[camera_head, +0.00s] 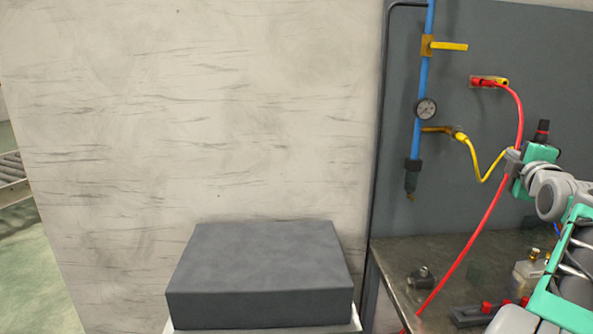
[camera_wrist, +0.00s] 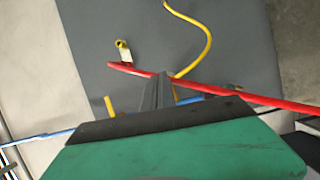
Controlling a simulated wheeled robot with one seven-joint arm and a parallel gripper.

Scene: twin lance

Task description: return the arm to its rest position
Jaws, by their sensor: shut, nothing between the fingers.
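My gripper (camera_head: 512,162) is at the right of the head view, raised above the workbench, at the end of my grey and green arm. In the wrist view its narrow grey fingers (camera_wrist: 158,92) are together with nothing held. A red hose (camera_head: 490,213) hangs from the wall panel and passes close by the gripper in the head view. In the wrist view the red hose (camera_wrist: 205,88) crosses by the fingers; I cannot tell whether it touches them. No marker of a rest position shows.
A blue pipe (camera_head: 423,70) with a gauge (camera_head: 426,109) and a yellow hose (camera_head: 477,165) are on the grey panel (camera_head: 540,50). The workbench (camera_head: 400,260) carries a metal fitting (camera_head: 421,278) and a bottle (camera_head: 528,275). A dark block (camera_head: 260,265) stands left.

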